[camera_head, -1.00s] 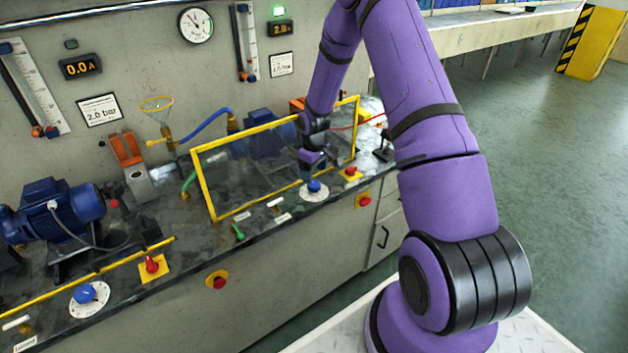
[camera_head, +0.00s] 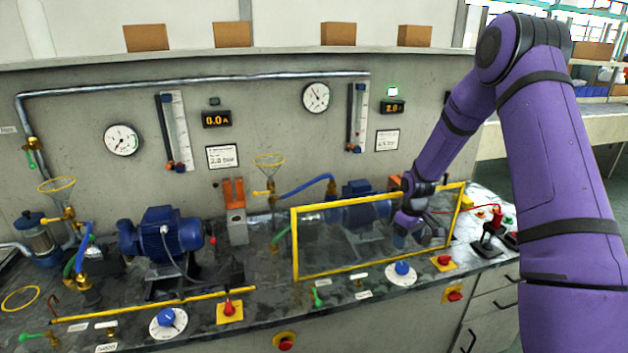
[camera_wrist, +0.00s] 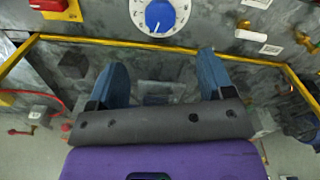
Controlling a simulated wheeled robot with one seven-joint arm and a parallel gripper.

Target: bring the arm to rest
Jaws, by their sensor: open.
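My purple arm comes in from the right in the head view and reaches down to the bench. My gripper (camera_head: 402,238) is at the yellow-framed clear guard (camera_head: 294,245), near the blue knob (camera_head: 402,268) on its white dial. In the wrist view my gripper (camera_wrist: 158,80) shows two blue fingers spread wide apart with nothing between them. The same blue knob (camera_wrist: 159,15) lies beyond the fingertips, apart from them, past the guard's yellow edge (camera_wrist: 120,42).
A second blue knob (camera_head: 167,317), a red switch (camera_head: 229,307) and a blue motor (camera_head: 165,235) stand left on the bench. A red-and-yellow switch (camera_head: 444,261) and a black lever (camera_head: 489,240) are to the right. Gauges and pipes line the wall.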

